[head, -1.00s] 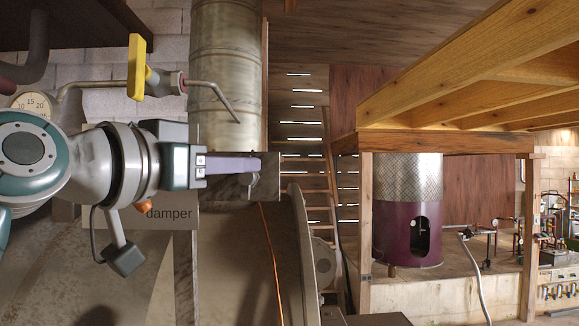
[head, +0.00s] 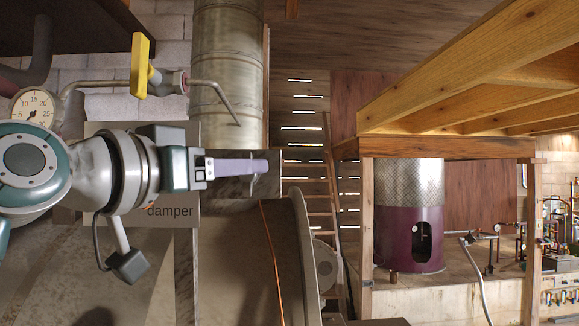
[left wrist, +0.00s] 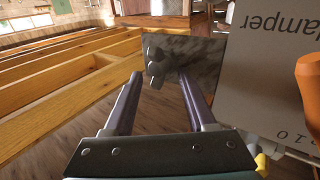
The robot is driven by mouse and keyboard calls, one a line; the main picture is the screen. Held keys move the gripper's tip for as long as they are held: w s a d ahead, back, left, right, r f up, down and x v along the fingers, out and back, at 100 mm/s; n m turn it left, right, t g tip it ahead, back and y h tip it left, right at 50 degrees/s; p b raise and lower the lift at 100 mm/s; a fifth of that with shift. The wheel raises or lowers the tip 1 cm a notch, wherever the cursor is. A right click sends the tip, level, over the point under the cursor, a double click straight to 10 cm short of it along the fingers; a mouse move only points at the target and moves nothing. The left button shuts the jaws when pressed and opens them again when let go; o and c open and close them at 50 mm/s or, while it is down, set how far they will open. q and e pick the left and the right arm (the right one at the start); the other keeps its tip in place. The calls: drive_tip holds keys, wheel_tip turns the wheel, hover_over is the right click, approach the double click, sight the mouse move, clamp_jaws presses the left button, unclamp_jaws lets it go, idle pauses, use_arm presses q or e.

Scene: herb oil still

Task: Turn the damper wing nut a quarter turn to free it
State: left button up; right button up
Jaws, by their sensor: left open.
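The damper wing nut (left wrist: 155,62) is a small grey metal piece on a mottled grey plate (left wrist: 200,52) in the left wrist view. My left gripper (left wrist: 160,78) is open, with its two purple fingers pointing at the plate. The nut shows between and just beyond the fingertips, and I see no clear contact. In the head view my left gripper (head: 262,166) is side-on in front of the plate (head: 232,187), and its fingers hide most of the nut. A sign reading "damper" (head: 170,213) is behind my wrist. My right gripper is not in view.
A yellow-handled valve (head: 141,66) with a bent pipe is above my left arm, near a dial gauge (head: 34,106). A large metal duct (head: 226,70) rises behind the plate. An orange cable (head: 272,250) hangs below. Wooden beams and a purple still (head: 408,235) are at the right.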

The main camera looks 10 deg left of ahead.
use_arm(q)
drive_tip(key=b+v, duration=0.6)
drive_tip(key=v, duration=0.4)
